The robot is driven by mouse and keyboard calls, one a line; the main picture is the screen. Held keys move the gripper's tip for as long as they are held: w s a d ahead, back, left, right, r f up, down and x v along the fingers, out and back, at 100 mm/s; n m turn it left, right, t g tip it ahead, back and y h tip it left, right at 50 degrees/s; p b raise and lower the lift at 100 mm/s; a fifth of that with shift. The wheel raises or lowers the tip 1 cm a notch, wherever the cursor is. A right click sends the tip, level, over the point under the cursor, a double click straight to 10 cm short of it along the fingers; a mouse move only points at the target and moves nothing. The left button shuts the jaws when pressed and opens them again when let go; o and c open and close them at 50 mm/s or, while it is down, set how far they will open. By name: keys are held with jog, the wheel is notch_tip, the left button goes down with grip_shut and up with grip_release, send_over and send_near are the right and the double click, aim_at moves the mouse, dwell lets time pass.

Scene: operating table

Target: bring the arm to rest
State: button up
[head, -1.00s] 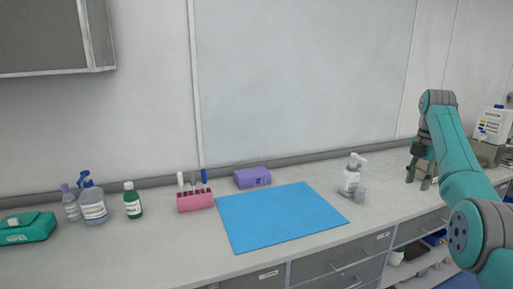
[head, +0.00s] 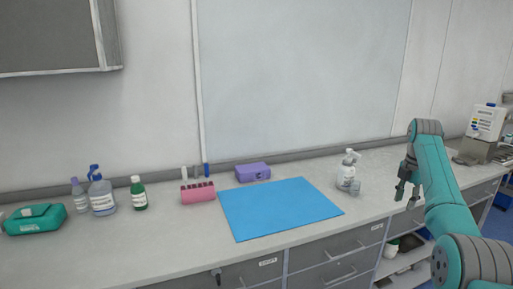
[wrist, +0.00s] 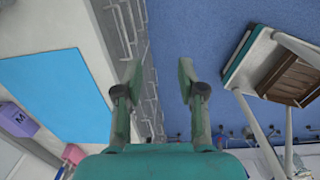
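My gripper (head: 407,190) hangs at the end of my teal arm, at the right part of the counter in the head view. In the wrist view my gripper (wrist: 158,72) has its two fingers apart with nothing between them. Below the fingers there I see the counter's drawer fronts and the blue floor (wrist: 215,60). The gripper touches no object that I can see.
On the counter (head: 150,245) lies a blue mat (head: 280,208). A white pump bottle (head: 346,172) stands between mat and gripper. A purple box (head: 253,172), pink rack (head: 197,192), several bottles and a green pouch (head: 35,219) are further left. A stool (wrist: 280,65) stands on the floor.

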jog(key=s+a+f+m+t, duration=0.2)
jog(key=a+f+m, duration=0.15)
jog(key=f, duration=1.35)
jog(key=s+a+f+m+t, duration=0.15)
jog(key=a+f, duration=0.35)
jog(key=f, duration=1.2)
jog(key=s+a+f+m+t+h, duration=0.1)
jog(key=s+a+f+m+t, duration=0.15)
jog(key=s+a+f, duration=0.45)
jog(key=s+a+f+m+t, duration=0.1)
jog(key=s+a+f+m, duration=0.2)
jog(key=s+f, duration=0.8)
jog(key=s+a+r+m+t, duration=0.1)
jog(key=s+a+r+m, duration=0.1)
jog(key=s, duration=0.7)
jog(key=s+a+r+m+t, duration=0.1)
jog(key=s+a+r, duration=0.15)
jog(key=s, duration=0.55)
jog(key=s+a+r+m+t, duration=0.1)
jog(key=s+a+m, duration=0.15)
jog(key=s, duration=0.65)
jog(key=s+a+r+m+t, duration=0.1)
jog(key=s+r+m+t, duration=0.1)
jog(key=s+r, duration=0.7)
jog(key=s+a+r+m+t+y, duration=0.1)
jog(key=s+a+r+m+t, duration=0.1)
jog(key=s+r, duration=0.7)
notch_tip(320, 180, up, 7)
jog(key=shift+s+m, duration=0.4)
jog(key=shift+m, duration=0.1)
